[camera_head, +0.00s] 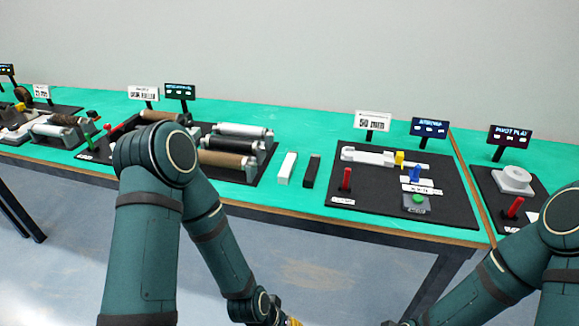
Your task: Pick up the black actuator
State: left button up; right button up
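A narrow black block (311,171), the only loose black piece I see and apparently the black actuator, lies on the green table top. It sits just right of a similar white block (287,168), with a small gap between them. Both are near the front middle of the table, and neither is touched by my arms. My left arm comes down across the left half of the view, its wrist at the bottom edge. My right arm is at the bottom right.
Left of the blocks is a black board with conveyor rollers (240,131). Right of them is a black panel (350,205) with a red post (346,179), a green button (418,198) and a blue part. Signs stand behind. Green table (290,198) around the blocks is clear.

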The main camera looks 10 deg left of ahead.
aim_at(310, 176)
jog(key=j+z, duration=0.1)
jog(key=z, duration=0.4)
jog(key=j+z, duration=0.1)
jog(key=z, duration=0.4)
jog(key=j+z, duration=0.1)
jog(key=z, duration=0.4)
jog(key=k+j+z, duration=0.1)
jog(key=j+z, duration=0.35)
jog(key=k+j+z, duration=0.1)
jog(key=j+z, duration=0.3)
jog(key=k+j+z, duration=0.45)
jog(key=j, duration=0.25)
jog(key=k, duration=0.15)
